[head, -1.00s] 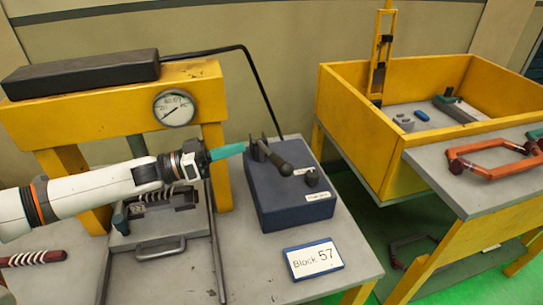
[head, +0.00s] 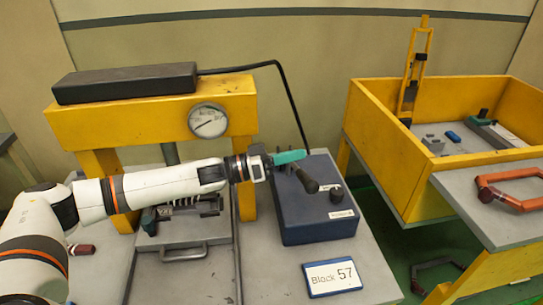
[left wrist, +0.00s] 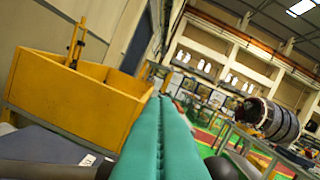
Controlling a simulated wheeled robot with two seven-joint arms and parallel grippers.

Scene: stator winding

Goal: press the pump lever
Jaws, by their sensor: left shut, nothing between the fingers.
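The pump is a dark blue box (head: 312,222) on the grey table in the head view. Its dark lever (head: 308,183) stands out from the bracket on top, slanting down to the right to a thick grip end. My left gripper (head: 304,154) has teal fingers, shut and empty. They lie just behind and above the lever's bracket end, pointing right; I cannot tell whether they touch it. In the left wrist view the closed fingers (left wrist: 163,100) fill the middle, with part of the blue pump top (left wrist: 40,146) at lower left. My right gripper is not in view.
A yellow press frame (head: 120,120) with a round gauge (head: 208,121) stands left of the pump. A "Block 57" sign (head: 333,277) lies in front. A black hose (head: 290,100) runs behind.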

